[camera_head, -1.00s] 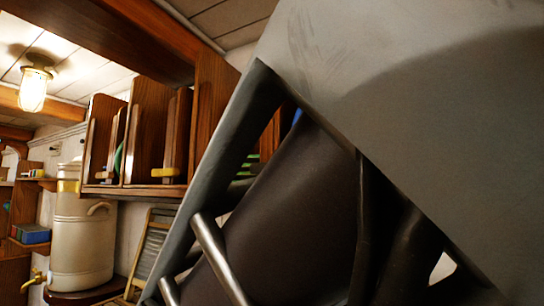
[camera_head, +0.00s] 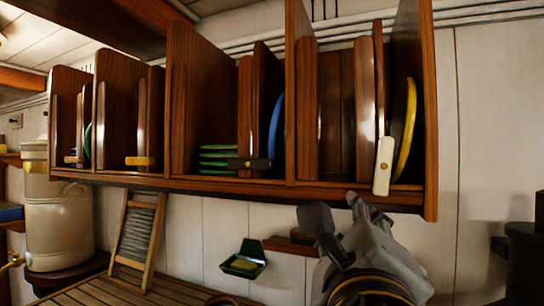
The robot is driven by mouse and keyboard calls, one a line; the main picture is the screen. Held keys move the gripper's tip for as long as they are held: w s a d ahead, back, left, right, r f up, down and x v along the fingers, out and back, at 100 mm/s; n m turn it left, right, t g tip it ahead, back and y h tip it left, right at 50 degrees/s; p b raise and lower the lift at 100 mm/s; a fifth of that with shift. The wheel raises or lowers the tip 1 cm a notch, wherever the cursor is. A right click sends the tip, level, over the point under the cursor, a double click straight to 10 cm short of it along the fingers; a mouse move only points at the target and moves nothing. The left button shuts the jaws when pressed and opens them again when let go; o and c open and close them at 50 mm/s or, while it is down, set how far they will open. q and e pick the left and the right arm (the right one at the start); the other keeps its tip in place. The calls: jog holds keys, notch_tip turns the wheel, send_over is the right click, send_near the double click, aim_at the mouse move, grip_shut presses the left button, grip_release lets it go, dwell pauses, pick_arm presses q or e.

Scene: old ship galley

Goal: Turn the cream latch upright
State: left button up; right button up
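The cream latch (camera_head: 383,166) is a long pale bar at the front of the rack's rightmost bay. It stands nearly upright, its top leaning slightly right and its lower end over the shelf's front edge. A yellow-rimmed plate (camera_head: 405,130) stands on edge just behind and right of it. My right gripper (camera_head: 340,214) is below the shelf, under and left of the latch and apart from it in the picture. Its dark fingers are spread with nothing seen between them. My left gripper is not in view.
Green plates (camera_head: 218,158) and a blue plate (camera_head: 276,125) sit inside. A soap dish (camera_head: 244,262) hangs below.

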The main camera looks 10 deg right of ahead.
aim_at(385, 164)
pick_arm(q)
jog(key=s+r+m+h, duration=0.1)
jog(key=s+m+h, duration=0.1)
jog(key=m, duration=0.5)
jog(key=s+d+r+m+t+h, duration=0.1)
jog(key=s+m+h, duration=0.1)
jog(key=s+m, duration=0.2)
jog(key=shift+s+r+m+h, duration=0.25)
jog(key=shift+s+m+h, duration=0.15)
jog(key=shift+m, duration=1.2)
pick_arm(e)
jog(key=shift+d+f, duration=0.1)
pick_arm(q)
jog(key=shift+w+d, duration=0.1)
pick_arm(e)
jog(key=shift+a, duration=0.35)
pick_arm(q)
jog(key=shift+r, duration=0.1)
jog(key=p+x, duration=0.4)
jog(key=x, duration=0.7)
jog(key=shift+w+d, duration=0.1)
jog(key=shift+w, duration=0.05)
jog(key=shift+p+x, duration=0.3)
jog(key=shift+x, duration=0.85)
pick_arm(e)
jog(key=r, duration=0.4)
jog(key=shift+d+r, duration=0.2)
jog(key=shift+r, duration=0.15)
